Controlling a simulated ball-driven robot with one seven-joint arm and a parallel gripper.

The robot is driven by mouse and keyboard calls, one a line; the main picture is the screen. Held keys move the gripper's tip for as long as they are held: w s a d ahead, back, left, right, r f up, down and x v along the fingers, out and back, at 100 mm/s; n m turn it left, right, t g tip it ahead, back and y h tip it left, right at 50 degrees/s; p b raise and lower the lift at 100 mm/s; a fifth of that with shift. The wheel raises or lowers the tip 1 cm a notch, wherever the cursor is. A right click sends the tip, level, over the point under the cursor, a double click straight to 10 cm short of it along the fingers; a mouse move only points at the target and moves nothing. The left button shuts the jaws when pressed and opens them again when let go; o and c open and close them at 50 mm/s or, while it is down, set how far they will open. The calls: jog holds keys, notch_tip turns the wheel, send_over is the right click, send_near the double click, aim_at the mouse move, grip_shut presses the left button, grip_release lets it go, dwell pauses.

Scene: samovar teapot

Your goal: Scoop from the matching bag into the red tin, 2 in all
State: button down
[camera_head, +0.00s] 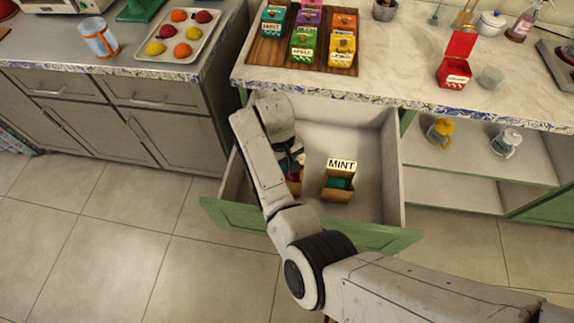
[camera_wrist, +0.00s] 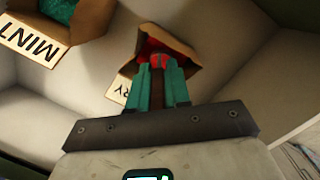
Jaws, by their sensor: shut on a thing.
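The red tin (camera_head: 454,72) stands on the counter at the right with its lid up; its small label is hard to read. A brown paper bag with red contents (camera_head: 294,186) is in the open drawer, partly hidden by my arm. In the wrist view this bag (camera_wrist: 185,52) shows label letters ending in "RY". My gripper (camera_wrist: 161,68) is at the bag's mouth, its teal fingers shut on a small reddish thing, seemingly the scoop's handle. The scoop's bowl is hidden. A MINT bag (camera_head: 338,187) with green contents stands to the right in the drawer.
The green-fronted drawer (camera_head: 384,237) is pulled out; its right side is clear. Teapots (camera_head: 506,143) stand on the shelf at the right.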

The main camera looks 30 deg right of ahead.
jog(key=shift+r+p, duration=4.75)
jog(key=shift+p, duration=0.05)
jog(key=shift+f, duration=0.1)
